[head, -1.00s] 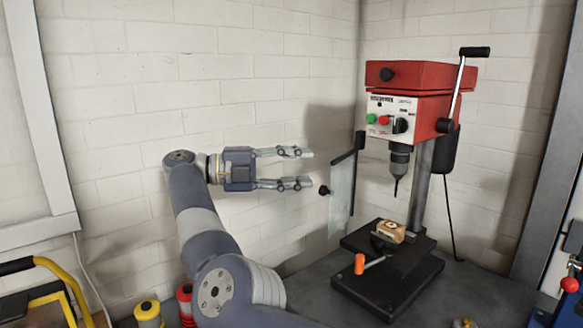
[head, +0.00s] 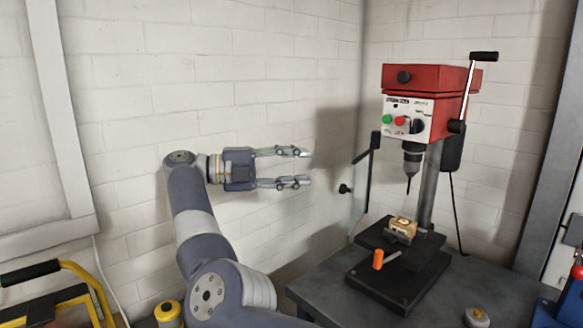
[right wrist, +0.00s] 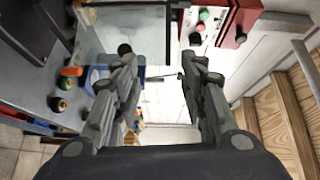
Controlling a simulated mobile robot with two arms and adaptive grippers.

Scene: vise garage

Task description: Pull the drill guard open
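The drill guard (head: 361,196) is a clear panel on a dark frame, hanging at the left of the red drill press (head: 425,95). A black knob (head: 344,188) sticks out from the guard's left side. My right gripper (head: 308,167) is open and empty, with its fingers pointing right toward the knob and a visible gap between them. In the right wrist view the guard (right wrist: 118,27) is beyond the fingers at the upper left. Its black knob (right wrist: 124,49) appears near the tip of the left finger. My left gripper is in neither view.
The drill press stands on a dark bench (head: 330,285). A wooden block (head: 403,227) sits in the vise on its table, above an orange handle (head: 378,259). A brick wall (head: 220,80) runs behind my right arm. A yellow-framed item (head: 75,275) is at lower left.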

